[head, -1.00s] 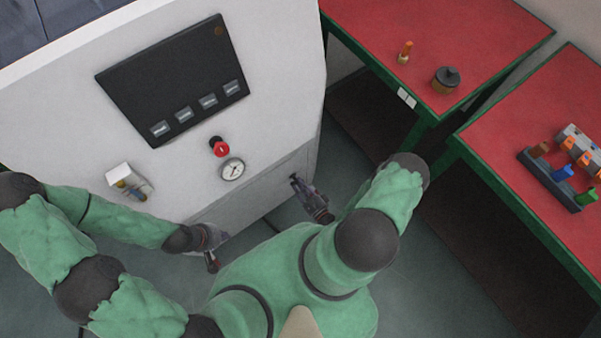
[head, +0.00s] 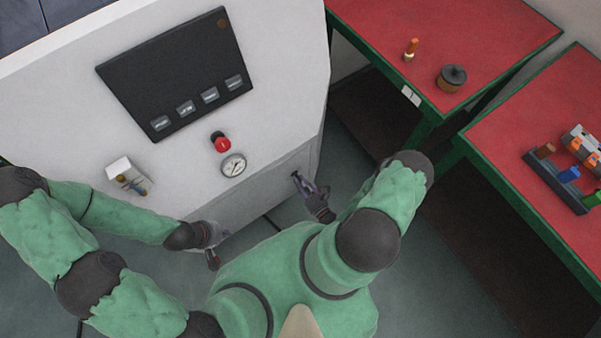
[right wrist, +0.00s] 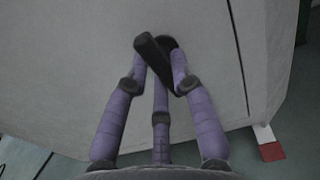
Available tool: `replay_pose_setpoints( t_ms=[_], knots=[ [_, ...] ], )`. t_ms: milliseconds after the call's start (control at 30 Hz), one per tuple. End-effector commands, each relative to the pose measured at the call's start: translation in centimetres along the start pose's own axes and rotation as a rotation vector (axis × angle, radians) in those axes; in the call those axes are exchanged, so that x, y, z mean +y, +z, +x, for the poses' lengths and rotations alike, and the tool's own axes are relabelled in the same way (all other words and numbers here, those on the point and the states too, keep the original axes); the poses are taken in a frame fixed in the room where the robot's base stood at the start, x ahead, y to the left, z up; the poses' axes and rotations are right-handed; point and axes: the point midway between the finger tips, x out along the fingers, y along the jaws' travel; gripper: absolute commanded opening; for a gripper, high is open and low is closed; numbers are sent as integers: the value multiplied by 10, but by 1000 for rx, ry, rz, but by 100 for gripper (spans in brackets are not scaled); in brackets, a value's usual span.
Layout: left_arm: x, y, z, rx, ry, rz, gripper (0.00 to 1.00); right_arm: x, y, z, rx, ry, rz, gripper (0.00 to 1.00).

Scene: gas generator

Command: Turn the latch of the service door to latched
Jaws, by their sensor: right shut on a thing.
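The service door (head: 258,193) is the grey lower panel of the generator; it looks closed. Its latch (right wrist: 153,58) is a black handle, slanted from upper left to lower right in the right wrist view. My right gripper (right wrist: 160,72) is shut on the latch, with its purple fingers on either side of it. In the head view the right gripper (head: 304,184) is at the right part of the door, and its fingers hide most of the latch. My left gripper (head: 213,259) hangs low in front of the generator, away from the latch; its jaws are too small to judge.
The generator front carries a dark panel (head: 175,75), a red button (head: 222,144), a gauge (head: 233,166) and a small white box (head: 119,169). Red-topped tables (head: 430,45) stand to the right. Open floor (head: 440,260) lies between my right arm and the tables.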

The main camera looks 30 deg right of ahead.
Motion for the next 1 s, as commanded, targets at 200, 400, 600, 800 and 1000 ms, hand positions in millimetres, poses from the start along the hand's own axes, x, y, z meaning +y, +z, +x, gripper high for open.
replay_pose_setpoints(
  t_ms=[200, 400, 600, 800, 1000],
  knots=[
    [0, 0, 0, 0, 0, 0, 0, 1, 0, 0, 3, 1, 43, 0],
    [0, 0, 0, 0, 0, 0, 0, 1, 0, 0, 3, 0, 50, 0],
    [0, 0, 0, 0, 0, 0, 0, 1, 0, 0, 3, 0, 50, 0],
    [0, 0, 0, 0, 0, 0, 0, 1, 0, 0, 2, 0, 48, 49],
    [0, 0, 0, 0, 0, 0, 0, 0, 0, 0, 1, 0, 47, 49]
  ],
)
